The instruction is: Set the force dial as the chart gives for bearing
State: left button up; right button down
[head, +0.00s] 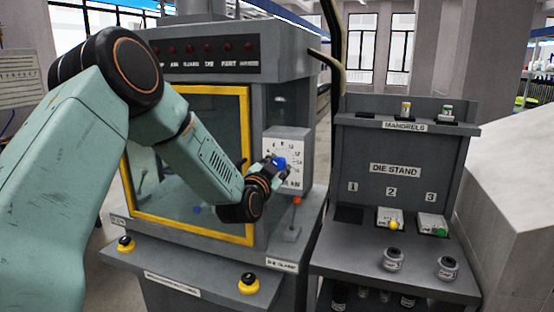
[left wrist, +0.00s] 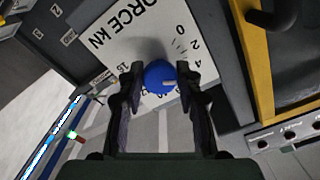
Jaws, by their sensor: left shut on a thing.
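The force dial has a blue knob (head: 280,163) on a white scale plate (head: 272,146), on a grey box at the press's right side. My left gripper (head: 277,172) reaches it from the left and is shut on the knob. In the left wrist view the blue knob (left wrist: 159,76) sits between the two fingertips (left wrist: 160,72). A pale mark on the knob points right and slightly down there. The plate reads "FORCE kN", with 0, 2 and 4 legible; other numbers are partly hidden by the fingers. A printed sheet (head: 20,78) hangs at far left, its text too small to read.
The press has a yellow-framed door (head: 133,190) beside my forearm. An orange-red knob (head: 297,200) is just below the dial.

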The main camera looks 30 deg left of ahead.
pick_arm(q)
jog(key=m+p, duration=0.2)
jog(key=m, duration=0.1)
jog(key=m+p, duration=0.1)
jog(key=shift+r+m+p, duration=0.3)
jog(key=shift+f+m+p, duration=0.1)
jog(key=shift+m+p, duration=1.45)
jog(key=shift+m, duration=0.45)
jog(key=o, duration=1.2)
jog(key=shift+c, duration=0.2)
jog(key=shift+f, duration=0.1)
jog(key=shift+s, duration=0.45)
jog(key=v, duration=1.1)
